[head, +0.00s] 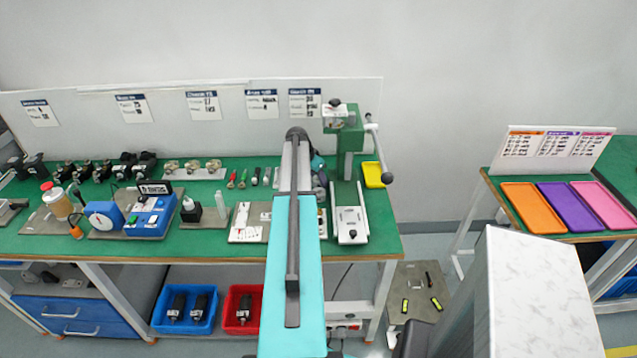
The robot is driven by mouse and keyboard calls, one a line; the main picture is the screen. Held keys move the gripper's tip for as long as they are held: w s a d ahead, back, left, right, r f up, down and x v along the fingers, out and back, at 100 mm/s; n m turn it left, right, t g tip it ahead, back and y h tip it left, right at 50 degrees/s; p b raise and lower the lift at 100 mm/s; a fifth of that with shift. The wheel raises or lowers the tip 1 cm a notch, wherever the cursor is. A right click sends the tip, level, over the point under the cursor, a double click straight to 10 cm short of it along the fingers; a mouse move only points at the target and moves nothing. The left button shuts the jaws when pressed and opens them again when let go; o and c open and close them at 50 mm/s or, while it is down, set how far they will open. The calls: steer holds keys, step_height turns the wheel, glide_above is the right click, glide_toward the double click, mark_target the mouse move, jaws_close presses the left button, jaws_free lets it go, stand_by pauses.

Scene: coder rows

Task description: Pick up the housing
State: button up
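I cannot tell for certain which part is the housing. Several black block-like parts (103,170) stand in a row at the back left of the green workbench (225,263). More black parts lie below the bench, in a blue bin (158,318) and a red bin (256,290). My teal and grey arm reaches up the middle of the view over the bench. My gripper's fingers do not show; the arm seems to hide them, along with part of the bench.
A green press (350,140) stands right of my arm, with a yellow tray (372,176) beside it. A blue device (150,216) and a jar (58,203) stand at left. Orange (531,207), purple (573,206) and pink (606,204) trays lie on another table at right.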

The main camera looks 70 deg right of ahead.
steer(key=c, duration=0.7)
steer(key=shift+a+r+b, duration=0.1)
steer(key=shift+r+b, duration=0.05)
steer(key=shift+b, duration=0.15)
steer(key=shift+a+r, duration=0.1)
steer(key=shift+r, duration=0.05)
steer(key=shift+r+b, duration=0.35)
steer(key=shift+b, duration=0.05)
step_height(320, 180, up, 6)
steer(key=b, duration=0.2)
steer(key=s+a+b, duration=0.1)
steer(key=s+a, duration=0.1)
steer(key=a, duration=0.4)
steer(key=s+a+b, duration=0.2)
steer(key=s+a, duration=0.1)
steer(key=a, duration=0.3)
steer(key=s+a+b, duration=0.2)
steer(key=a, duration=0.4)
steer(key=shift+s+a+f, duration=0.15)
